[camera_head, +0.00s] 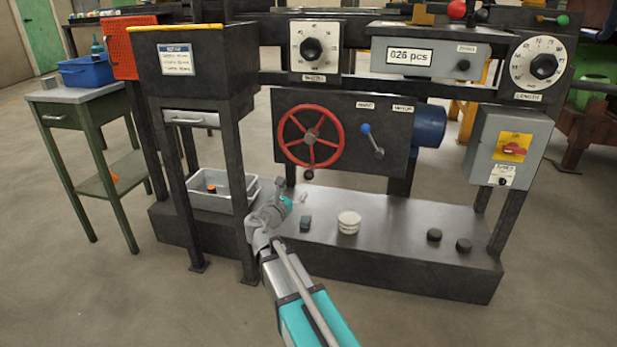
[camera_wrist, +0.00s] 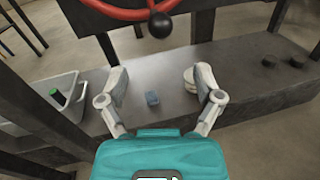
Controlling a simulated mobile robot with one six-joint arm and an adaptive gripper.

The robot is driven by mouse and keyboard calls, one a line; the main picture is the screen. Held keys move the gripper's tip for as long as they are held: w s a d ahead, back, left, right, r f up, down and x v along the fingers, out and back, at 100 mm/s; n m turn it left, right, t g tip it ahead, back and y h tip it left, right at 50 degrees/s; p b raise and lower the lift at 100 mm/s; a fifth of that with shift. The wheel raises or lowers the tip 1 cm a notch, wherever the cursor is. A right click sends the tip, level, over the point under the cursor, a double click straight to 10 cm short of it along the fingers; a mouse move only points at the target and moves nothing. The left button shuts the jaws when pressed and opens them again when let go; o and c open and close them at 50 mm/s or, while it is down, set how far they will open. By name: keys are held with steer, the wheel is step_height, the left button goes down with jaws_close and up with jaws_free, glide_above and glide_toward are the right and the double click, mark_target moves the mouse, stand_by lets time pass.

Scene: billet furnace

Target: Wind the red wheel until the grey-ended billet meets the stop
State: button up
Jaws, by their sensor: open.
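The red wheel (camera_head: 311,136) is a spoked handwheel on the dark front panel of the machine. A dark round knob (camera_head: 309,174) sits at the bottom of its rim. In the wrist view the lower part of the red wheel (camera_wrist: 125,11) and its black knob (camera_wrist: 160,24) show at the top. My gripper (camera_wrist: 160,82) is open and empty, its fingers spread below the knob and apart from it. In the head view my gripper (camera_head: 290,201) is in front of the machine, below and left of the wheel. I cannot make out a grey-ended billet or the stop.
A blue-handled lever (camera_head: 372,140) is right of the wheel. The machine's base shelf (camera_head: 400,215) holds a grey block (camera_head: 305,223), stacked pale discs (camera_head: 348,222) and dark pucks (camera_head: 463,245). A grey bin (camera_head: 232,203) stands left, beside the machine's dark post (camera_head: 238,190).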

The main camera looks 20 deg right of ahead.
mark_target(307, 178)
steer(key=x, duration=1)
steer(key=shift+w+d, duration=0.15)
jaws_close()
